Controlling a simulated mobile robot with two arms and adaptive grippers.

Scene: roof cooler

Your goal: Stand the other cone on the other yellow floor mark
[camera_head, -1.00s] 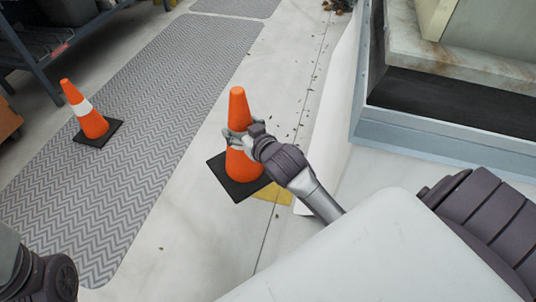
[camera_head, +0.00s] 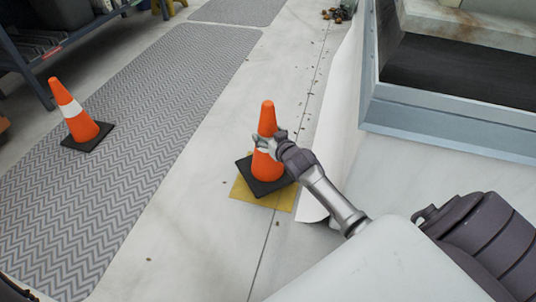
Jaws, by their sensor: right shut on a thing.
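An orange cone (camera_head: 267,170) with a black square base stands upright over a yellow floor mark (camera_head: 246,194). Its base covers much of the mark, whose near and left parts show. I cannot tell whether the base touches the floor. My right gripper (camera_head: 262,143) is shut on this cone around its middle, from the right. Another orange cone (camera_head: 64,92) with a white band and black base stands upright on the grey patterned mat at the left. My left gripper is not in view; only a dark bit of my left arm shows at the lower left corner.
The grey mat (camera_head: 130,130) runs along the left. A metal shelf (camera_head: 30,60) stands at the upper left. A grey-framed unit (camera_head: 450,120) and a white sheet (camera_head: 345,150) are at the right. Pale floor between mat and sheet is mostly clear, with scattered leaves.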

